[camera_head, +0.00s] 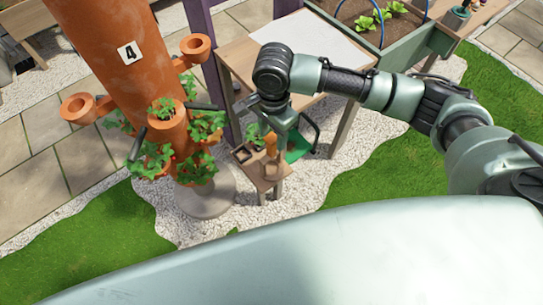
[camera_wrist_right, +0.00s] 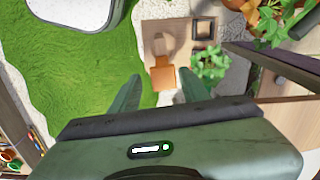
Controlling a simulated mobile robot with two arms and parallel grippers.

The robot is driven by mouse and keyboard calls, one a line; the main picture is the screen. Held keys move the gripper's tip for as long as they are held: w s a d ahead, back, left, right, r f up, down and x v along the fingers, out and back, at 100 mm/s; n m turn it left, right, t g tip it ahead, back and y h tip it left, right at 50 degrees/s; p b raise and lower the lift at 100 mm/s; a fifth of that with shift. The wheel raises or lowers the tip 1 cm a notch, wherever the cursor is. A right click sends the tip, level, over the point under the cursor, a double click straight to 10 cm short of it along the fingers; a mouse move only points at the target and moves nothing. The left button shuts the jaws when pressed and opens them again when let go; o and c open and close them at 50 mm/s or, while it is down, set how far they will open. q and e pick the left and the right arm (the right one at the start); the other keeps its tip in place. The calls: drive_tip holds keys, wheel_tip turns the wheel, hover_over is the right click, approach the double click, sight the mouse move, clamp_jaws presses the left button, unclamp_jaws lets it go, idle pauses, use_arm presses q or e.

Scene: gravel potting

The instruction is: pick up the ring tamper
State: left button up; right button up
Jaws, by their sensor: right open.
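What looks like the ring tamper, an orange block-like piece with a paler wooden part beside it, stands on a small wooden stand; the orange piece shows in the right wrist view (camera_wrist_right: 162,76) and in the head view (camera_head: 271,143). Its ring shape is hard to make out. My right gripper (camera_head: 284,128) hangs over the stand, pointing down. In the wrist view its two green fingers (camera_wrist_right: 160,92) are spread apart, with the orange piece seen between and beyond them. Nothing is held. My left gripper is not in view.
The stand (camera_head: 270,184) also bears a dark-centred square holder (camera_wrist_right: 205,35). A terracotta tower (camera_head: 115,50) with leafy plants (camera_head: 195,170) rises close at left. A wooden table (camera_head: 240,55) and purple post (camera_head: 212,65) stand behind. Grass (camera_head: 370,180) lies open at right.

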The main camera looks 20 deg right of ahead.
sight(272, 149)
drive_tip(key=f, duration=0.7)
drive_tip(key=shift+w+a+f, duration=0.15)
drive_tip(key=shift+w+f, duration=0.05)
drive_tip(key=shift+f, duration=0.2)
clamp_jaws()
